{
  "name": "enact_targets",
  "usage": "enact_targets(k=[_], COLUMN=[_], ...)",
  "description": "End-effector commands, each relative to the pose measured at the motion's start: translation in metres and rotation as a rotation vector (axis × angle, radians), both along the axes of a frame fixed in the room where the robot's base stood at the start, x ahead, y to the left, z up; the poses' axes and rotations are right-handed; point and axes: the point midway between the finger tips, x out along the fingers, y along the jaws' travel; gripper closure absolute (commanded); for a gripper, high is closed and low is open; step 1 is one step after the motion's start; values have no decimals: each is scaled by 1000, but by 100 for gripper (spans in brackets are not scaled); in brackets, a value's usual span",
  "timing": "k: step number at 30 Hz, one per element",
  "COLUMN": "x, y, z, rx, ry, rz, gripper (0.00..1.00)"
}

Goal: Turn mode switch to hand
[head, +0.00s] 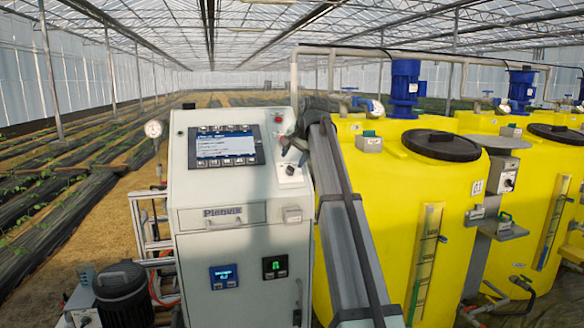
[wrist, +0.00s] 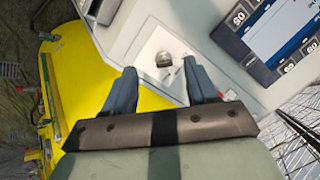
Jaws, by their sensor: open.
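The mode switch (head: 290,171) is a small dark knob on a white plate on the sloped face of the control cabinet, right of the screen. In the wrist view the knob (wrist: 164,59) lies just beyond and between my two fingertips, and the jaws do not close on it. My gripper (head: 289,149) is open and empty, over the upper right part of the cabinet panel. In the wrist view my gripper (wrist: 160,80) shows two blue-grey fingers spread apart. The switch's labels and pointer direction are too small to read.
The control cabinet (head: 240,205) carries a display (head: 226,147) with buttons and a red knob (head: 278,118) near its top edge. Yellow tanks (head: 370,200) stand close on the right. A black motor-like unit (head: 123,292) sits low at left.

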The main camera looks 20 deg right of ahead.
Motion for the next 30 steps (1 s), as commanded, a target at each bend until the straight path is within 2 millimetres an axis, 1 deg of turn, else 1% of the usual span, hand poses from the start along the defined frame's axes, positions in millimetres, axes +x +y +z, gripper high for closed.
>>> enact_targets(k=[1, 3, 6, 9, 11, 17, 24, 30], x=[4, 2, -1, -1, 1, 16, 40, 59], y=[-11, -20, -27, -29, -29, -25, -20, -16], z=[22, 38, 52, 55, 51, 28, -7, -33], rx=[2, 5, 7, 8, 8, 8, 8, 8], ry=[8, 19, 29, 34, 35, 35, 37, 36], rz=[-6, -8, -12, -11, -11, -11, -11, -11], gripper=[43, 43, 43, 43, 43, 43, 43, 43])
